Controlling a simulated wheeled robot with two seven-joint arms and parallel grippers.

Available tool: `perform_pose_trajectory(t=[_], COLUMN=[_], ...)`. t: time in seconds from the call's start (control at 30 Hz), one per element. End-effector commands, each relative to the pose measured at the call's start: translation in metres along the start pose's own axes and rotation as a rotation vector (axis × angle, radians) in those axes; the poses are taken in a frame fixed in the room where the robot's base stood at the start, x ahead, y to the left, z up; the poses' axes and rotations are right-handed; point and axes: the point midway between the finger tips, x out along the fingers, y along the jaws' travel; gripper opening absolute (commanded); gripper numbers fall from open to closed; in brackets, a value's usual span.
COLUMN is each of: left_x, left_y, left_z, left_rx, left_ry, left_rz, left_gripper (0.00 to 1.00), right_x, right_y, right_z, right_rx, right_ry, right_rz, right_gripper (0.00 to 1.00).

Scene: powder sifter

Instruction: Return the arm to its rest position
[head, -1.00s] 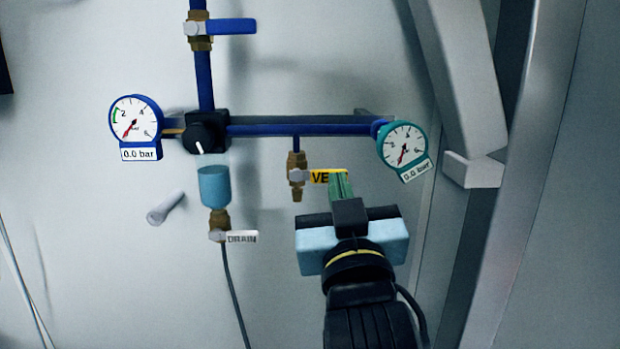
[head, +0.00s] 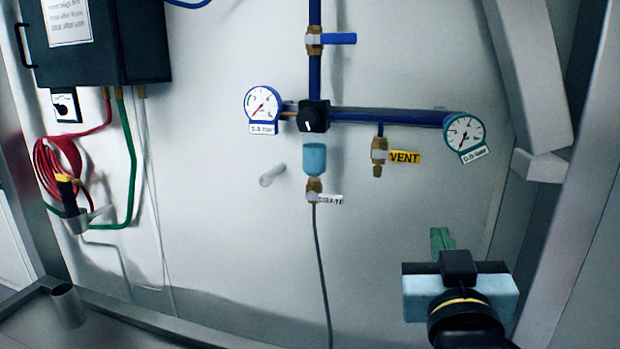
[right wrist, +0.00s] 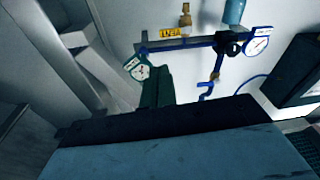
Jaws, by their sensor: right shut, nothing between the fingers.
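My right gripper (head: 441,240) comes in at the lower right of the head view, below and right of the vent valve (head: 379,152) with its yellow VENT label (head: 404,157). Its green fingers are together with nothing between them, and it is apart from the pipework. In the right wrist view, the fingers (right wrist: 157,86) point toward the wall, where the blue pipework and gauges show upside down. My left gripper is not in view.
On the wall are a left gauge (head: 263,108), a right gauge (head: 464,134), a blue-handled valve (head: 330,39) and a drain valve (head: 314,192). A dark control box (head: 105,45) hangs at the upper left. A metal post (head: 575,180) stands right of my gripper.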

Motion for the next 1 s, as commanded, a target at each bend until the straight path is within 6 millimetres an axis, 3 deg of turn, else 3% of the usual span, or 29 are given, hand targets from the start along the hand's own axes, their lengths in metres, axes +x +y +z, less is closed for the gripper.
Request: perform_pose_trajectory(t=[0.23, 0.37, 0.5, 0.7, 0.87, 1.0], left_x=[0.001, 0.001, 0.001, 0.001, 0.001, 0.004], left_y=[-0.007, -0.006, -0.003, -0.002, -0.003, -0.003], left_z=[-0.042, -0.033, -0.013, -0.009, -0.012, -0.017], left_rx=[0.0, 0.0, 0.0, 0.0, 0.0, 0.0], left_ry=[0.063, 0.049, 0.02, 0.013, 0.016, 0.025], left_rz=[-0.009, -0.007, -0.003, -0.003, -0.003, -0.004], left_gripper=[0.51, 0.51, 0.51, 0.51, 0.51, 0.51], right_x=[-0.019, -0.051, -0.11, -0.192, -0.257, -0.251], right_y=[-0.001, 0.001, 0.01, 0.028, 0.044, 0.033], right_z=[0.099, 0.171, 0.249, 0.313, 0.342, 0.386], right_rx=[-0.03, -0.052, -0.08, -0.109, -0.129, -0.129], right_ry=[-0.291, -0.521, -0.811, -1.133, -1.353, -1.367], right_rz=[-0.085, -0.153, -0.24, -0.339, -0.411, -0.414], right_gripper=[0.0, 0.0, 0.0, 0.0, 0.0, 0.0])
